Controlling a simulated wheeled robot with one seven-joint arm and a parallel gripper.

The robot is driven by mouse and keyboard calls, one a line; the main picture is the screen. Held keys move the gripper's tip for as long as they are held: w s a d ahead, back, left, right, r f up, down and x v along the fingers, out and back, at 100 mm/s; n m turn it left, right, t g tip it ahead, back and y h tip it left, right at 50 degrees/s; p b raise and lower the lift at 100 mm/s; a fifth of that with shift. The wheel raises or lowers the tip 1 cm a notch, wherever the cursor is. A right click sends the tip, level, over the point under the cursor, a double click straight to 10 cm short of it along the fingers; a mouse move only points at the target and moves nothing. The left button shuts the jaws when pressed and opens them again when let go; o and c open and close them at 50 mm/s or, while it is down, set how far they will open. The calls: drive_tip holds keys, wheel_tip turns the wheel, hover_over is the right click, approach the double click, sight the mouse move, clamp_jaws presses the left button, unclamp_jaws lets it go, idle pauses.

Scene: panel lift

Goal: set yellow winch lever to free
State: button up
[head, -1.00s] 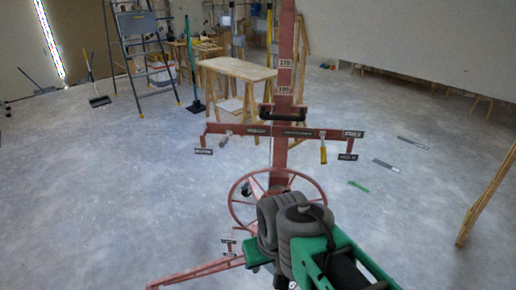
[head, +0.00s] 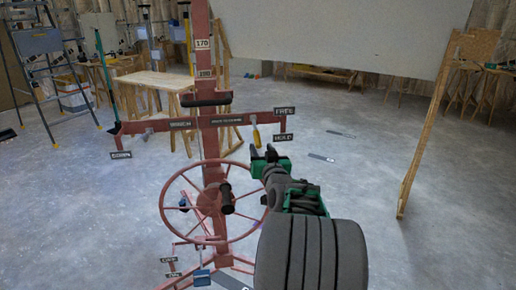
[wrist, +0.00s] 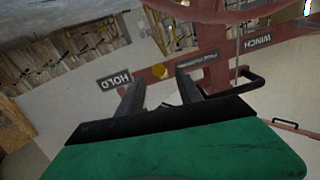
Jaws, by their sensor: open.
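The yellow winch lever (head: 256,137) hangs downward from the right part of the red crossbar. Its tip is level with the HOLD label (head: 283,138); the FREE label (head: 284,110) is above. The depth gap is hard to tell.
The red lift mast (head: 203,75) carries the crossbar (head: 229,120), a black handle (head: 206,100) and a large spoked wheel (head: 168,185). A paler lever (head: 148,132) is on the left. A leaning wooden frame (head: 412,170) stands at right. Floor between is free.

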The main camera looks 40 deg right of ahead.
sight(259, 145)
drive_tip(key=x, duration=0.5)
drive_tip(key=shift+w+d, duration=0.2)
drive_tip(key=shift+w, duration=0.1)
clamp_jaws()
drive_tip(key=shift+a, duration=0.1)
idle(0.9)
